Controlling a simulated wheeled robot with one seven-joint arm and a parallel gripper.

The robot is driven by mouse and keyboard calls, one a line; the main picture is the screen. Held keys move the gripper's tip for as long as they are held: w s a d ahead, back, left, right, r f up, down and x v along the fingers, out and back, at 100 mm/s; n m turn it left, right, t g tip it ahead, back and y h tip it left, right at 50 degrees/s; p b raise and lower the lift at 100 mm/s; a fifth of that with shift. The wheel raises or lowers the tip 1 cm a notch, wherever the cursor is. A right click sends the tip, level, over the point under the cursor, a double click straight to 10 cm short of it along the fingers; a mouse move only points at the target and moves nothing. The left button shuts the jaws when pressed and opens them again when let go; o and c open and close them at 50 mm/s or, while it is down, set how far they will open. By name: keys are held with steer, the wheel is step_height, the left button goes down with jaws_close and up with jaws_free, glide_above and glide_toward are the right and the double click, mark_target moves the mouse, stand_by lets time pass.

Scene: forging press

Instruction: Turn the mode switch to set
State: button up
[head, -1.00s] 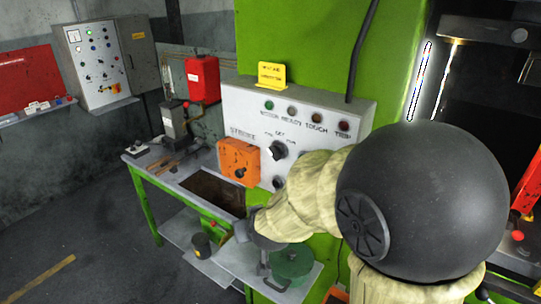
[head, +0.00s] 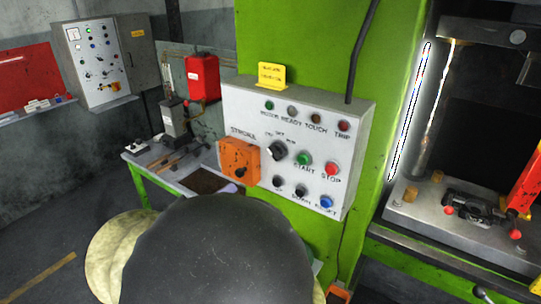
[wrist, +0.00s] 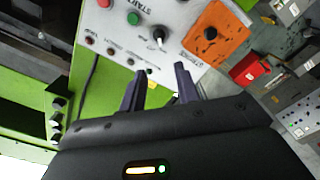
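The mode switch (head: 277,151) is a black rotary knob on the light grey control panel (head: 235,103). Small labels stand around it; SET is above it. I cannot tell surely which label its pointer faces. In the wrist view the switch (wrist: 159,35) shows at upper middle with a pale pointer line, and the panel appears turned over. My gripper (wrist: 160,84) is open and empty, its two dark fingers apart from the switch, with the switch beyond the gap between them. In the head view the gripper is hidden behind my arm.
An orange STROKE box (head: 239,162) sits left of the switch. A green START button (head: 304,159) and red STOP button (head: 331,169) are to its right; several buttons lie below. A workbench (head: 160,173) with tools stands left. The press bed (head: 450,228) is at right.

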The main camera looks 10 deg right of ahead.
mark_target(272, 155)
steer(key=shift+d, duration=0.15)
steer(key=p+x, duration=0.3)
steer(key=x, duration=1.3)
steer(key=shift+w+d, duration=0.45)
steer(key=shift+w, duration=0.05)
steer(key=c, duration=0.6)
